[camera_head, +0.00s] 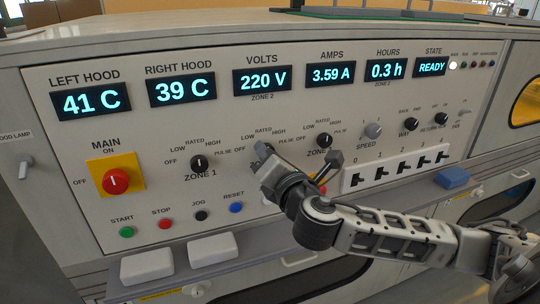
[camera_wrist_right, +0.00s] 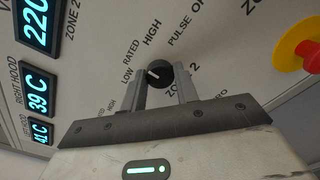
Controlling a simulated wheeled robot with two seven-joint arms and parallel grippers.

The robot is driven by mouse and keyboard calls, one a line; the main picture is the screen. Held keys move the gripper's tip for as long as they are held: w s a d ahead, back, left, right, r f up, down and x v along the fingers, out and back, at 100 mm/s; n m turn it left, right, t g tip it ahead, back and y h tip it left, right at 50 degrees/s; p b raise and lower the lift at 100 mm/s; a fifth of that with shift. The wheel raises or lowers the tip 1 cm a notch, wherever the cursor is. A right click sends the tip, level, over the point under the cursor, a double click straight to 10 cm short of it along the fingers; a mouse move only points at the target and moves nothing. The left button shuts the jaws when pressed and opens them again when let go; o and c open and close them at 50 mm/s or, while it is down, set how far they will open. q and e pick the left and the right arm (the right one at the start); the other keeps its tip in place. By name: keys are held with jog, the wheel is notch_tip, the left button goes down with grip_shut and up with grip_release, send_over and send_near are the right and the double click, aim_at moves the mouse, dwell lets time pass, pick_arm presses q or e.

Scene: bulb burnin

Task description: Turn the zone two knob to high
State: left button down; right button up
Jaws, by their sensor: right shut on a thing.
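The zone two knob is a round black knob (camera_wrist_right: 157,71) with a white pointer line, on the beige panel. In the wrist view it sits between the two fingers of my right gripper (camera_wrist_right: 162,84), which is shut on it. The pointer line faces left, toward the LOW and RATED labels; its exact setting is hard to tell. HIGH is printed above the knob there. In the head view my right gripper (camera_head: 266,158) covers most of the knob. My left gripper is not in view.
The zone one knob (camera_head: 199,163) is to the left and the zone three knob (camera_head: 324,140) to the right. A red main knob (camera_head: 115,181) sits on a yellow plate. The VOLTS display (camera_head: 262,79) reads 220 V; the STATE display (camera_head: 431,67) reads READY.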

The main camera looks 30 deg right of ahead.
jog(key=shift+m, duration=3.7)
jog(key=o, duration=1)
